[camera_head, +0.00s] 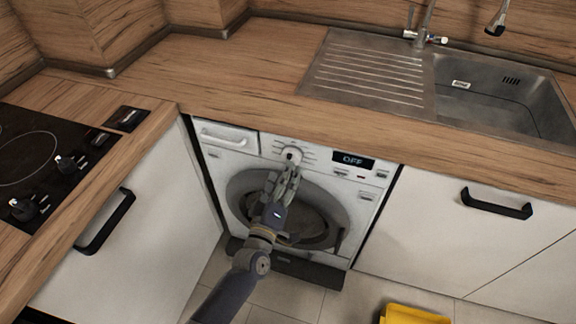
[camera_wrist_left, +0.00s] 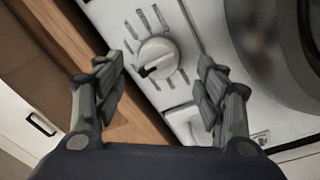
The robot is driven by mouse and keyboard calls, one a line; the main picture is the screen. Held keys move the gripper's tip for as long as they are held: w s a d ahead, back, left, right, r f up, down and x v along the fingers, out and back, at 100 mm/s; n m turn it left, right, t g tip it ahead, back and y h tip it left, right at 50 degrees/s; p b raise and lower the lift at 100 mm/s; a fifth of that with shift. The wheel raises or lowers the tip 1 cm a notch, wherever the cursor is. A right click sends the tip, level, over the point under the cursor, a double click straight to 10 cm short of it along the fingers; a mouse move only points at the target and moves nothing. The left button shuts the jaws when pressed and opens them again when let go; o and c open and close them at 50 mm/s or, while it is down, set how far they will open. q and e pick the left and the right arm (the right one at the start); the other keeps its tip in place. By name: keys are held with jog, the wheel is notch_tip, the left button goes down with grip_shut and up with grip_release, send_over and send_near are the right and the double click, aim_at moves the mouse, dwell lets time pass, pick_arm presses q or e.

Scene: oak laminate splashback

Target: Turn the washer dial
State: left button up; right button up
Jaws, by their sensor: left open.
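The white washer (camera_head: 355,215) stands under the wooden counter, with its round door shut. Its dial (camera_head: 291,155) is a round white knob on the upper front panel, left of a display (camera_head: 353,160) reading "OFF". My left gripper (camera_head: 287,172) is in front of the panel, just below the dial in the head view. In the left wrist view the dial (camera_wrist_left: 157,57) shows a dark pointer mark and lies between and beyond the open fingers (camera_wrist_left: 158,85). The fingers are on either side of it, and I see no contact. My right gripper is not in view.
The counter edge (camera_head: 250,115) overhangs just above the washer panel. White cabinets with black handles stand left (camera_head: 105,222) and right (camera_head: 497,203). A yellow object (camera_head: 412,315) lies on the floor at lower right. A hob (camera_head: 40,160) is at left, a sink (camera_head: 490,100) at right.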

pick_arm(q)
jog(key=v, duration=0.7)
jog(key=shift+s, duration=0.15)
jog(key=s+a+f+m+g+y, duration=0.1)
jog(key=s+a+f+m+g, duration=0.2)
jog(key=f, duration=0.6)
jog(key=s+a+f+m+g, duration=0.15)
jog(key=s+f, duration=0.35)
jog(key=f, duration=0.5)
jog(key=s+a+f+m+g+y, duration=0.1)
jog(key=s+a+f+m+g, duration=0.2)
jog(key=f, duration=0.6)
jog(key=s+a+f+m+g+y, duration=0.1)
jog(key=s+a+f+g, duration=0.2)
jog(key=s, duration=0.7)
jog(key=s+a+f+g+y+p, duration=0.1)
jog(key=s+a+f+g, duration=0.2)
jog(key=s+a+f, duration=0.2)
jog(key=s+a+f+m+g+y, duration=0.1)
jog(key=s+a+f+g, duration=0.2)
jog(key=s+f, duration=0.6)
jog(key=s+a, duration=0.1)
jog(key=s, duration=0.5)
jog(key=shift+s+a+m+g+y, duration=0.3)
jog(key=shift+s+m+g, duration=0.05)
